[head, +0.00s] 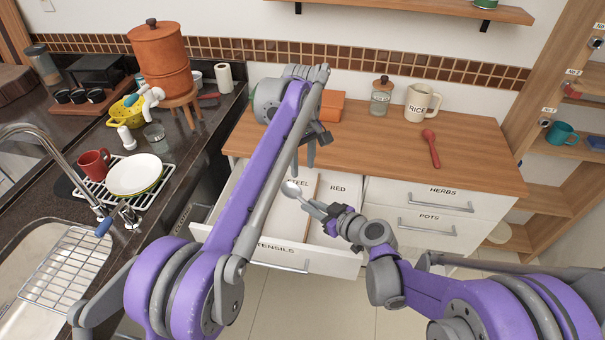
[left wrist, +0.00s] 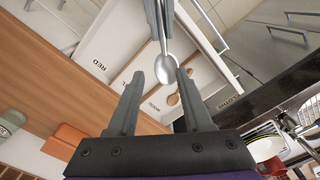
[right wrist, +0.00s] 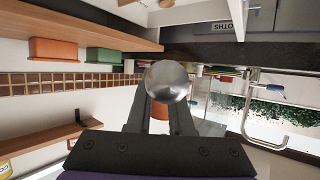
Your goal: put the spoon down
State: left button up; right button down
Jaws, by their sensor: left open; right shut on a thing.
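A shiny steel spoon (head: 291,188) is held by my right gripper (head: 320,208), which is shut on its handle. In the head view the spoon is over an open drawer (head: 335,264) marked UTENSILS. Its bowl points left, near the STEEL label; a RED label is to the right. The spoon's bowl shows in the right wrist view (right wrist: 166,80) beyond the fingertips. My left gripper (head: 311,150) is open and empty above the drawer's back. In the left wrist view the spoon (left wrist: 166,68) appears between its open fingers, not gripped. My left arm hides part of the drawer.
The wooden counter (head: 375,152) holds a red spoon (head: 433,150), a RICE mug (head: 419,105), a jar (head: 381,98) and an orange box (head: 331,106). A wooden utensil (left wrist: 173,99) lies in a drawer compartment. Closed HERBS and POTS drawers (head: 435,213) are right.

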aim_at(291, 190)
pick_arm(q)
notch_tip(291, 190, down, 12)
jog(key=shift+r, duration=0.25)
dwell(0.3)
grip_shut()
pick_arm(e)
jog(key=shift+a, duration=0.1)
jog(key=c, duration=0.7)
grip_release()
jog(key=shift+c, duration=0.2)
